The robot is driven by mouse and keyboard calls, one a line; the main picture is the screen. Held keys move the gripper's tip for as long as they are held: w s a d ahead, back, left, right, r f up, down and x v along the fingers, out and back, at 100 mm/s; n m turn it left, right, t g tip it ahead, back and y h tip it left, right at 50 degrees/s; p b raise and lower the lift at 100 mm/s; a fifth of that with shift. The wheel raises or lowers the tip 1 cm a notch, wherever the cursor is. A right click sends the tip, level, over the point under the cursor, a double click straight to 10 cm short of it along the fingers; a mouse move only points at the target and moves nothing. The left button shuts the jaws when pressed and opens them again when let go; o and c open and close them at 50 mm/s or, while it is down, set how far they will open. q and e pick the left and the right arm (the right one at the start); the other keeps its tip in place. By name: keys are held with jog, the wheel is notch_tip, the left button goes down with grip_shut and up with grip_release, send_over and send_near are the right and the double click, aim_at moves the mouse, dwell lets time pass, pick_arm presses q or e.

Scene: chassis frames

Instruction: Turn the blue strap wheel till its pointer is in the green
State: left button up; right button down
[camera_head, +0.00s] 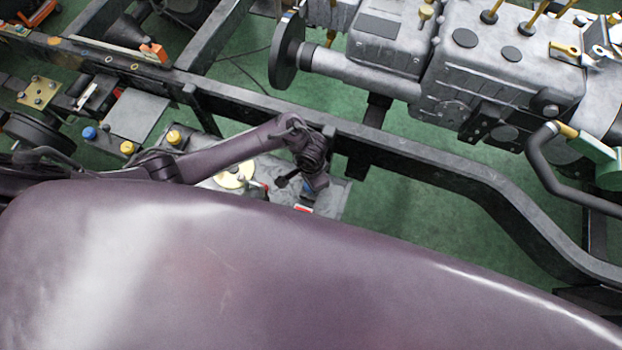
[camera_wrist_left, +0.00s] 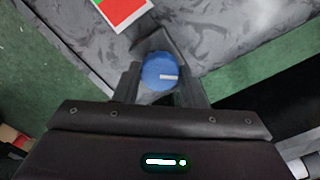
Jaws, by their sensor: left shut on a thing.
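The blue strap wheel (camera_wrist_left: 158,66) is a round blue knob with a short white pointer mark on its face, directed to the right in the left wrist view. My left gripper (camera_wrist_left: 160,88) is shut on the wheel, with a dark finger on each side of it. In the head view, my left gripper (camera_head: 316,184) is over the grey tank, and a bit of the wheel (camera_head: 308,187) shows. A white-edged card (camera_wrist_left: 125,12) with a large red area and a little green lies beyond the wheel, partly cut off. My right gripper is not in view.
The dark chassis rail (camera_head: 400,150) runs close behind my left arm. A grey tank (camera_head: 332,200) lies under my gripper, and a gearbox (camera_head: 500,70) stands at the upper right. My purple body hides the lower part of the head view.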

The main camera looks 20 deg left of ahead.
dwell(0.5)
pick_arm(q)
jog(key=o, duration=1)
jog(key=shift+r+p, duration=1.15)
jog(key=shift+r, duration=2.75)
